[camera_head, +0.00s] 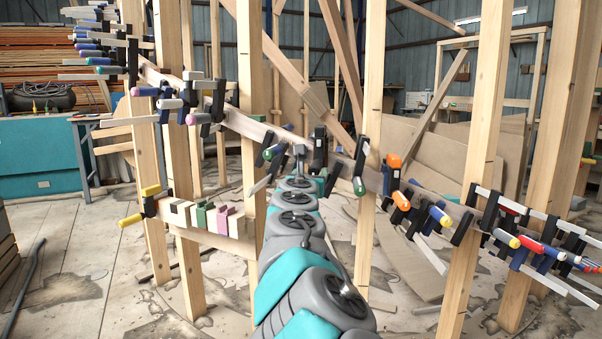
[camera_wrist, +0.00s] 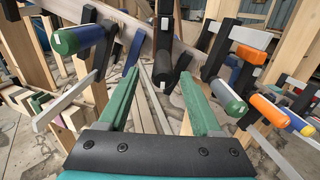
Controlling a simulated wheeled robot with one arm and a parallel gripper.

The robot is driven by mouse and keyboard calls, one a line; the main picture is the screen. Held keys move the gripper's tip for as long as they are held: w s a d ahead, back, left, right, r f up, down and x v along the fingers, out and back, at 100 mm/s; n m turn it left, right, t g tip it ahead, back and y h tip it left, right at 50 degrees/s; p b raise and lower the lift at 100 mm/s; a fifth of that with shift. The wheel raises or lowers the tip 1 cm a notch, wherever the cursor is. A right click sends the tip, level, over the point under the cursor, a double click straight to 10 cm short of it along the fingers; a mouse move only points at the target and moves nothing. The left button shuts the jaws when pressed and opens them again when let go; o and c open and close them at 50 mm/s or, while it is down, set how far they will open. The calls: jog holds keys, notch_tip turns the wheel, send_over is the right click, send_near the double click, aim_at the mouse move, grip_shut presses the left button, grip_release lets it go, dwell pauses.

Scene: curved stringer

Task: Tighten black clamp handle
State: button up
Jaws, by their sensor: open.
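In the wrist view, a black clamp handle (camera_wrist: 163,68) points toward the camera between and just beyond my fingertips. Its clamp sits on the long curved wooden stringer (camera_wrist: 185,55). My gripper (camera_wrist: 158,78) has two green fingers spread apart with nothing between them; whether the handle end is level with the tips is hard to tell. In the head view, my arm reaches to the stringer (camera_head: 240,123), and my gripper (camera_head: 300,158) is small near a black clamp (camera_head: 319,148). The black handle itself is not clearly visible there.
A blue-and-green handle (camera_wrist: 80,40) is close left. Orange handles (camera_head: 398,180) lie farther right. Wooden posts (camera_head: 370,120) stand around the arm. A short board with blocks (camera_head: 215,235) is lower left.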

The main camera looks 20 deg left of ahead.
jog(key=w, duration=0.2)
jog(key=shift+w+a+f, duration=0.15)
jog(key=shift+w+f, duration=0.15)
jog(key=shift+f, duration=0.1)
jog(key=shift+x, duration=1.3)
jog(key=shift+w, duration=0.35)
jog(key=shift+w+a, duration=0.25)
jog(key=shift+w, duration=0.55)
jog(key=shift+w+r, duration=0.1)
jog(key=shift+w, duration=0.15)
grip_shut()
